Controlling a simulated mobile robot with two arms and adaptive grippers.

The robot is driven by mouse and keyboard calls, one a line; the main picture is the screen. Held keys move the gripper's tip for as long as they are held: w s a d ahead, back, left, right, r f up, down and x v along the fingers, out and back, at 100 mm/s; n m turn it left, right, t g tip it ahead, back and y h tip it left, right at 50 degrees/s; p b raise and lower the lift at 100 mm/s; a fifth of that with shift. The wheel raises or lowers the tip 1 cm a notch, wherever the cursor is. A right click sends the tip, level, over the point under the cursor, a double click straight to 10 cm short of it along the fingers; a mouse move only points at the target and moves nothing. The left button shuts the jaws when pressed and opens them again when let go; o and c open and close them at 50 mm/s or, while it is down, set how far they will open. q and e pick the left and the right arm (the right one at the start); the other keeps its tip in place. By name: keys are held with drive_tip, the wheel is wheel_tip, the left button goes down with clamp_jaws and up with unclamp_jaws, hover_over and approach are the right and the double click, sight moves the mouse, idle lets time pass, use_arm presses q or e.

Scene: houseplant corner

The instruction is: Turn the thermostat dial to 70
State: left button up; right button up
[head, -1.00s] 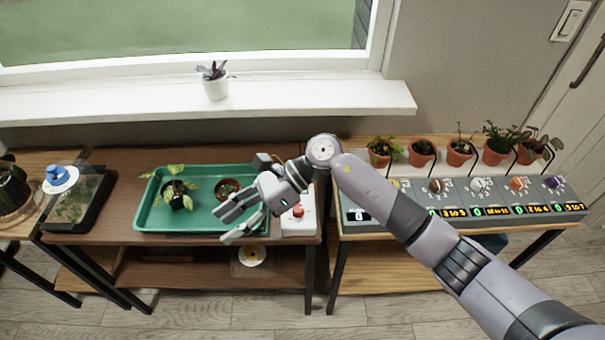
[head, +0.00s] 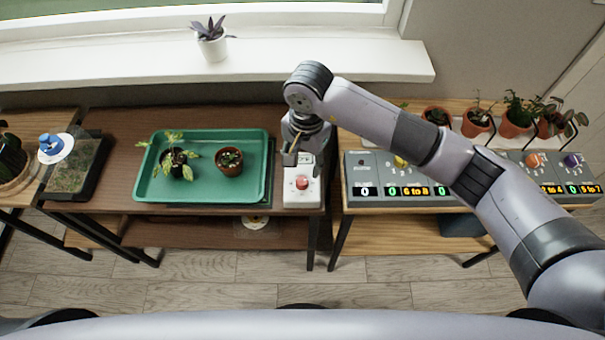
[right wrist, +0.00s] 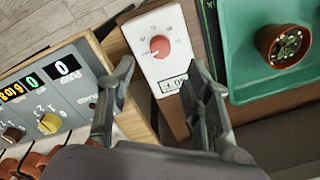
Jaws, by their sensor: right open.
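The thermostat is a white box (head: 301,196) with a red dial (head: 302,182), on the right end of the dark brown table. In the right wrist view the red dial (right wrist: 160,46) has a white pointer mark, and the box (right wrist: 147,34) has a small display (right wrist: 174,86) whose reading I cannot make out for sure. My right gripper (head: 290,155) is just behind the dial in the head view. In the right wrist view its two fingers (right wrist: 158,100) are spread wide, with the thermostat beyond them and nothing between them. My left gripper is not in view.
A green tray (head: 140,195) with two potted plants stands left of the thermostat. A grey panel (head: 365,170) with colored knobs and number displays is on the right table. A potted plant (head: 212,45) stands on the windowsill.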

sight(302, 181)
wheel_tip(302, 181, down, 6)
drive_tip(key=shift+a+f+p, duration=0.15)
drive_tip(key=shift+p, duration=0.25)
drive_tip(key=shift+f, duration=0.65)
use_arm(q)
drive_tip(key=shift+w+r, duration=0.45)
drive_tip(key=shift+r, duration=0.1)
use_arm(e)
drive_tip(key=shift+f, duration=0.1)
drive_tip(key=shift+c, duration=0.2)
clamp_jaws()
